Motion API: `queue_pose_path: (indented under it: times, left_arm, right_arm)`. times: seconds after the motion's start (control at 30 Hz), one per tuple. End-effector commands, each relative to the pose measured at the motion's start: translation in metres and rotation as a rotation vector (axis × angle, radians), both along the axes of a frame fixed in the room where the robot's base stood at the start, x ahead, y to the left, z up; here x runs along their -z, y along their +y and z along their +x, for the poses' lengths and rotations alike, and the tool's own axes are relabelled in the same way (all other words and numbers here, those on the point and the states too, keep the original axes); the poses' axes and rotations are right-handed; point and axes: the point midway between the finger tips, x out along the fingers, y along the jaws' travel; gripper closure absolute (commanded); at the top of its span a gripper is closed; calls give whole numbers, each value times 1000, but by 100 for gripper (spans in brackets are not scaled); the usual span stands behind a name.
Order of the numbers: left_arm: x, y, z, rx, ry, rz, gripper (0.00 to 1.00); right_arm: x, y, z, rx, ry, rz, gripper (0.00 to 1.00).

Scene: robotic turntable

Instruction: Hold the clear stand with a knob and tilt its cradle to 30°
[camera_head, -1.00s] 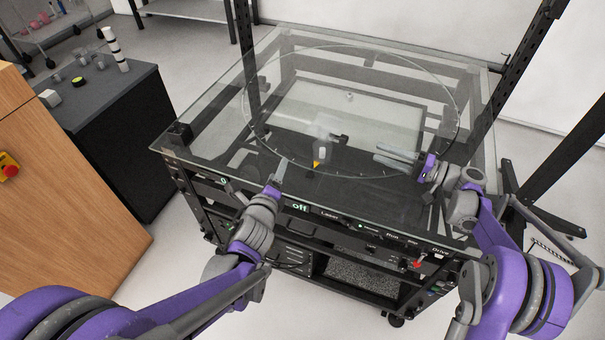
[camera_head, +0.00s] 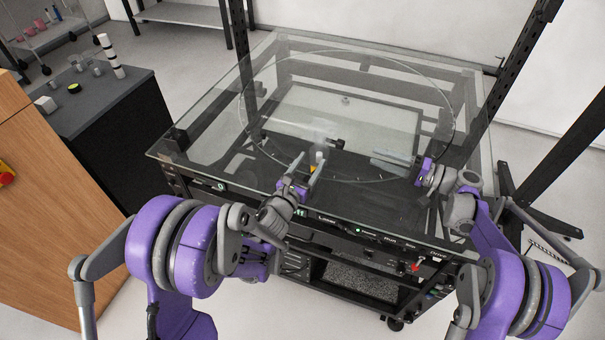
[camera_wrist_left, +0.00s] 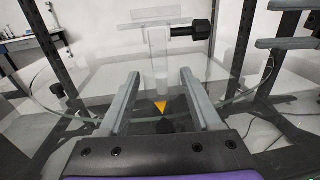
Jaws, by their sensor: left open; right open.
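The clear stand (camera_wrist_left: 158,62) rises upright in the left wrist view, with a clear, roughly level cradle (camera_wrist_left: 150,17) on top and a black knob (camera_wrist_left: 190,30) on its right side. An orange pointer (camera_wrist_left: 160,106) shows low at the stand. In the head view the black knob (camera_head: 337,143) shows, but the clear parts are faint. My left gripper (camera_head: 309,164) is open at the stand's near side; its fingers (camera_wrist_left: 160,74) flank the post in the picture, and I cannot tell if they touch it. My right gripper (camera_head: 374,157) is open, right of the stand, pointing left.
The stand is on the round glass turntable (camera_head: 400,92) over a glass-topped frame. A front panel (camera_head: 385,240) with a red switch (camera_head: 416,267) lies below the near edge. A dark bench (camera_head: 115,90) with small objects is at left. The turntable's far half is clear.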

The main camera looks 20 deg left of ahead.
Motion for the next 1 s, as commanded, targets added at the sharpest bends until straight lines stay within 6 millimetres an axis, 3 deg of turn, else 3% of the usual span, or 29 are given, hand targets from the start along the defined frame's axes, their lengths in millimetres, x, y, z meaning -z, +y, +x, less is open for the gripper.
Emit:
queue_pose_path:
  times: [0.1,0.3,0.67,1.0]
  left_arm:
    - [0,-4,20,-1,1,-1,35]
    - [0,-7,39,-2,1,-2,35]
    - [0,-8,43,-2,1,-2,35]
    - [0,-8,43,-2,1,-2,96]
  right_arm:
    - [0,0,0,0,0,0,50]
    - [0,0,0,0,0,0,50]
    - [0,0,0,0,0,0,50]
    - [0,0,0,0,0,0,50]
